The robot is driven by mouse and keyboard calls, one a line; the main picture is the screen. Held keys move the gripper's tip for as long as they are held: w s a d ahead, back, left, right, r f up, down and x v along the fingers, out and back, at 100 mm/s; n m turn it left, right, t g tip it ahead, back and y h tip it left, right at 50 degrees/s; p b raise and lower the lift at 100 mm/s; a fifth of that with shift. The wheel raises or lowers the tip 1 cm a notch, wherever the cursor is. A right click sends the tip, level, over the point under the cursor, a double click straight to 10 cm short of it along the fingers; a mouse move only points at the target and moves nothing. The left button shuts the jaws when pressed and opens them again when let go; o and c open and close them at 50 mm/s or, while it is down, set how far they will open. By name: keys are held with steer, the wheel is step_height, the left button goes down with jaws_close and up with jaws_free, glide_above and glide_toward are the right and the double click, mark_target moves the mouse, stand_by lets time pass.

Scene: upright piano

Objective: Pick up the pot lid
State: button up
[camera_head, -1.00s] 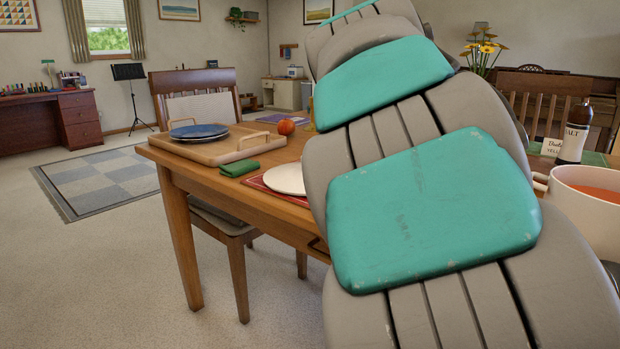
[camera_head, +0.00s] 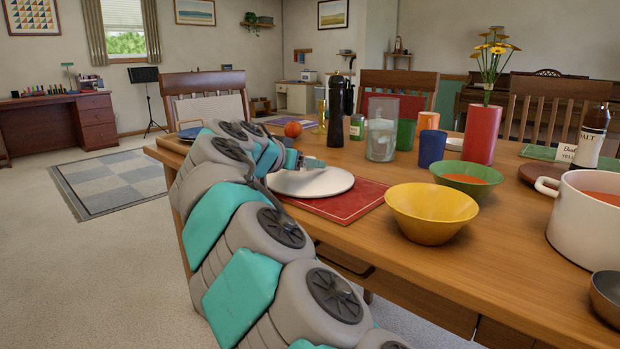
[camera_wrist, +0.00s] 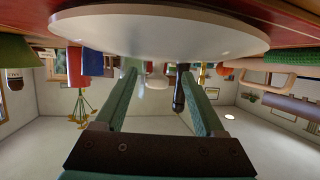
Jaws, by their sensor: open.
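The pot lid (camera_head: 318,184) is a white, shallow disc lying on a red placemat (camera_head: 352,203) near the table's left front edge. In the wrist view, which looks upside down, the lid (camera_wrist: 160,32) fills the top, and its pale knob (camera_wrist: 157,80) shows between my fingers. My gripper (camera_wrist: 158,72) is open and empty, its two green fingers apart on either side of the knob in that view. Whether the fingertips reach around the knob I cannot tell. In the head view my gripper (camera_head: 290,160) is low at the lid's far left side, partly hidden by my arm.
A yellow bowl (camera_head: 430,212) and a green bowl (camera_head: 466,179) stand right of the lid. A dark pepper mill (camera_head: 336,110), a glass pitcher (camera_head: 381,140) and cups stand behind. The white pot (camera_head: 582,228) with orange-red contents is at right.

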steer(key=x, duration=0.4)
steer(key=shift+w+d+r, duration=0.1)
steer(key=shift+w+d, duration=0.2)
jaws_close()
stand_by(0.3)
stand_by(0.8)
